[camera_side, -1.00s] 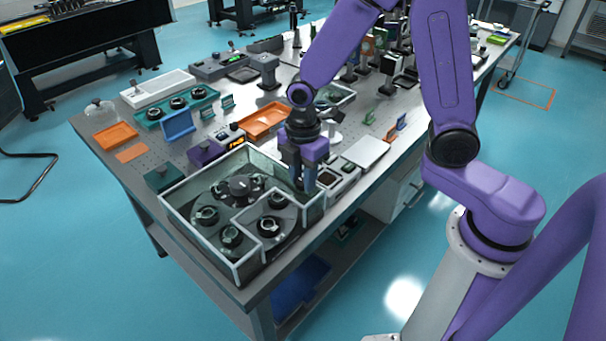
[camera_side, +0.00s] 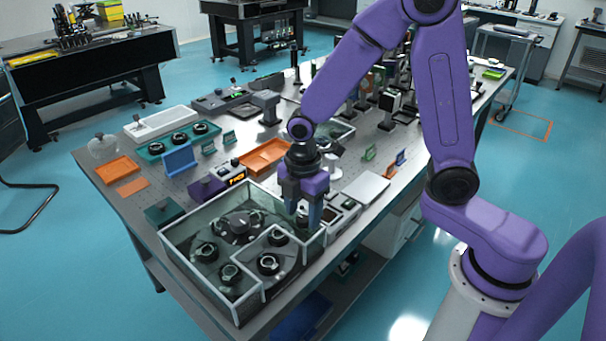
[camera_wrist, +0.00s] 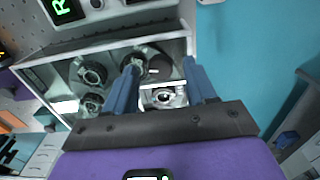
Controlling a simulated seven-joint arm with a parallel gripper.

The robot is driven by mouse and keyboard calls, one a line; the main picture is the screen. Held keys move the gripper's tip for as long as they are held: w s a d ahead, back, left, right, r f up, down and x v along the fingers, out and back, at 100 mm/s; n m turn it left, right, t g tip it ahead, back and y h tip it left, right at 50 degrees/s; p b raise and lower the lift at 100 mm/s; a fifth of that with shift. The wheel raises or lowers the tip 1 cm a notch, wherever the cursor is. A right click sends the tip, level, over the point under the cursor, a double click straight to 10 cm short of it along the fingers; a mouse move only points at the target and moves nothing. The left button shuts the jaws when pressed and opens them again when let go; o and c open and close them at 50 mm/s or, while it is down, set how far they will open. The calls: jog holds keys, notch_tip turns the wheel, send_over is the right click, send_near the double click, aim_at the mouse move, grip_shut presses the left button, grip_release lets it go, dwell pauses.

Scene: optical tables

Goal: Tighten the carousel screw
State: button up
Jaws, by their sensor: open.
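The carousel (camera_side: 222,229) is a dark round plate with several black ring mounts, inside a clear-walled box (camera_side: 176,262) at the table's near left corner. A dark knob (camera_side: 240,226) stands near its middle in the side view; I cannot make out the screw itself. My gripper (camera_side: 303,215) points down over the box's right end, fingers apart and empty. In the wrist view, the blue fingers of my gripper (camera_wrist: 163,82) reach over the box, with a ring mount (camera_wrist: 165,97) showing between them. I cannot tell how high the tips are.
The box's pale rim (camera_side: 285,280) stands close around the carousel. Small devices (camera_side: 342,208) and a pale flat plate (camera_side: 366,188) lie right of my gripper. A teal block (camera_side: 164,212), a purple device (camera_side: 207,188) and an orange tray (camera_side: 265,157) stand behind the box.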

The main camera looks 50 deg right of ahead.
aim_at(304, 218)
notch_tip(304, 218, up, 17)
jog(key=shift+f, duration=0.2)
dwell(0.5)
jog(key=s+d+f+m, duration=0.2)
jog(key=s+f, duration=0.2)
jog(key=s, duration=0.6)
jog(key=s+d+f+m, duration=0.3)
jog(key=s+f, duration=0.1)
jog(key=s, duration=0.6)
jog(key=shift+d+m, duration=0.15)
jog(key=shift+m, duration=0.15)
jog(key=shift+r, duration=0.1)
dwell(0.7)
